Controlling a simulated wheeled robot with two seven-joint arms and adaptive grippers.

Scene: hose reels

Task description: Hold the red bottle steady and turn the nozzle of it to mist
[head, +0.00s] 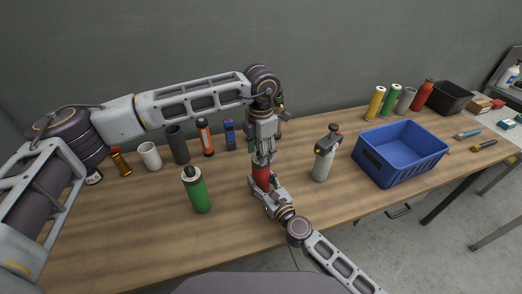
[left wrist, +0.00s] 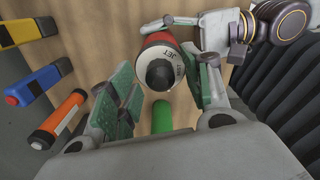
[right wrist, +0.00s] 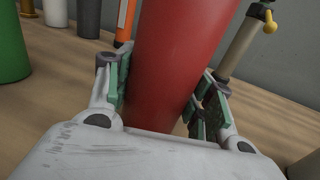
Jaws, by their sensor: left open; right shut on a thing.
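The red bottle (head: 261,177) stands on the wooden table. My right gripper (head: 262,192) is shut on its body from the front; the right wrist view shows the red body (right wrist: 180,60) between the pads of the right gripper (right wrist: 165,100). My left gripper (head: 262,158) points down from above at the bottle's top. In the left wrist view the dark nozzle (left wrist: 160,75) and a white collar marked "JET" and "MIST" lie between the open fingers of the left gripper (left wrist: 165,90). Which mark the nozzle points to, I cannot tell.
A green bottle (head: 197,190) stands to the left, and a grey spray bottle (head: 325,155) to the right. A blue bin (head: 400,152) is further right. Several cans and tubes, such as an orange one (head: 205,138), stand behind.

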